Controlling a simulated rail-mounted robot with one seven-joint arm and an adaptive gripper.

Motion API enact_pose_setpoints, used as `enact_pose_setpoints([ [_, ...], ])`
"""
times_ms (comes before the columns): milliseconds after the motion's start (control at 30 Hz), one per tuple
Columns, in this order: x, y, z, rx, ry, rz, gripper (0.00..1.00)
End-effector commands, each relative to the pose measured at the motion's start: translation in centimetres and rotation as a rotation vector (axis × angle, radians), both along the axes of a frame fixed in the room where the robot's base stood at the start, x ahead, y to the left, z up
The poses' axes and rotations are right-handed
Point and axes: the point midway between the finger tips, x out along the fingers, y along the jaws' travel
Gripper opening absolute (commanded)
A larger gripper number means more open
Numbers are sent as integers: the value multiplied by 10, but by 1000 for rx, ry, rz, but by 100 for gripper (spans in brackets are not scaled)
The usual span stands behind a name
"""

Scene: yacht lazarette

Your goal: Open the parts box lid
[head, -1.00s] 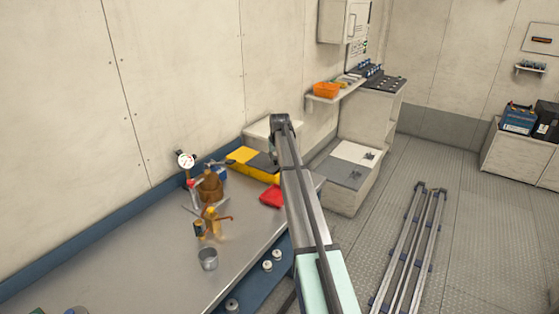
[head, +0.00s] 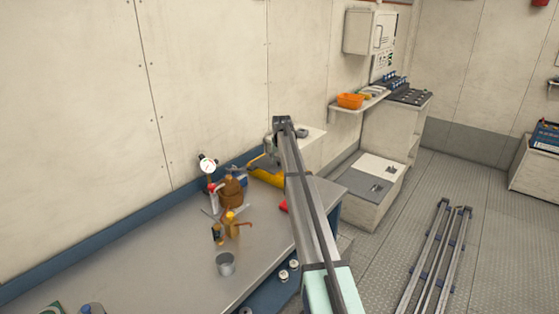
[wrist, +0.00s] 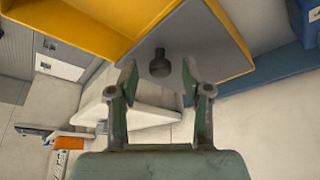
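The parts box (head: 266,176) is yellow and stands on the bench near the wall; my arm hides much of it in the head view. A dark round knob (wrist: 160,64) stands out from the lid. My gripper (wrist: 159,78) is open and empty, its two fingers apart with the knob between and just beyond the tips. I cannot tell whether either finger touches the lid. In the head view my gripper is hard to make out behind the arm.
On the bench (head: 150,262), left of the box, stand a gauge (head: 207,163), a brown pot (head: 232,190), a yellow-topped bottle (head: 229,217) and a metal cup (head: 225,264). A red item (head: 284,205) lies near the box. The bench's middle left is clear.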

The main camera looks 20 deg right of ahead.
Motion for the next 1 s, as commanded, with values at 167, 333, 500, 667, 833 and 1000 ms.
enact_pose_setpoints([
  [167,-1,0,3,0,-1,0,49],
  [333,-8,2,19,0,-2,0,49],
  [500,-20,4,48,-1,-3,0,49],
  [667,-31,7,76,0,-2,0,49],
  [833,-40,9,99,0,-2,0,49],
  [1000,-44,10,109,0,0,0,49],
])
